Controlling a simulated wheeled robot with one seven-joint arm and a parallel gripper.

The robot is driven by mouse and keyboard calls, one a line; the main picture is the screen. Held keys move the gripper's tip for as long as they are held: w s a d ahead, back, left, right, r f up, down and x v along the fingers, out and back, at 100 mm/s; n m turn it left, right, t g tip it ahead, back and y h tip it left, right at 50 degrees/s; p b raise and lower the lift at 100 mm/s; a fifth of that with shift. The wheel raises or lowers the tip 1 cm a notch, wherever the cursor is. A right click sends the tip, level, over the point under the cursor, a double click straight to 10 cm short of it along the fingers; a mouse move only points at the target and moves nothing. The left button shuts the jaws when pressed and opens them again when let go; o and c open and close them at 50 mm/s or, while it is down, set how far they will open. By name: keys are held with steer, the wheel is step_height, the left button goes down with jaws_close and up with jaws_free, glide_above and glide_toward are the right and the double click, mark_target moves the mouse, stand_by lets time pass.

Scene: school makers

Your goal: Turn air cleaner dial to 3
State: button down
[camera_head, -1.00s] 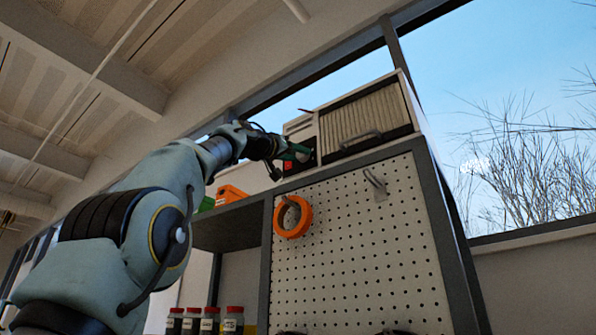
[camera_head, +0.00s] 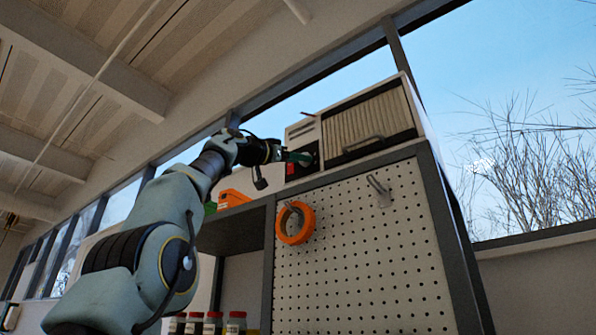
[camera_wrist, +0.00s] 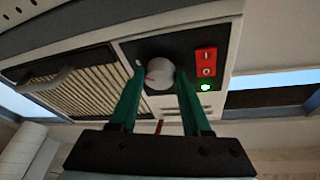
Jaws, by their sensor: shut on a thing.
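The air cleaner (camera_head: 408,118) is a pale box with a pleated filter front, on top of the shelving unit. Its dark control panel shows in the wrist view (camera_wrist: 222,50). The round pale dial (camera_wrist: 160,74) on that panel has a red mark on its left part. My gripper (camera_wrist: 161,80) has its green fingers on either side of the dial and is shut on it. In the head view my gripper (camera_head: 300,158) reaches the panel from the left, and the dial is hidden. Any numbers around the dial are too small to read.
A red switch (camera_wrist: 206,62) and a lit green lamp (camera_wrist: 205,87) sit right of the dial. A handle (camera_head: 362,142) sticks out from the filter front. Below are a pegboard (camera_head: 350,250) with an orange ring (camera_head: 308,226) and several jars (camera_head: 235,324).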

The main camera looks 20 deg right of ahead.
steer(key=shift+c, duration=1.8)
jaws_free()
steer(key=b+v, duration=0.6)
steer(key=v, duration=0.5)
steer(key=shift+b, duration=0.4)
steer(key=shift+d, duration=0.1)
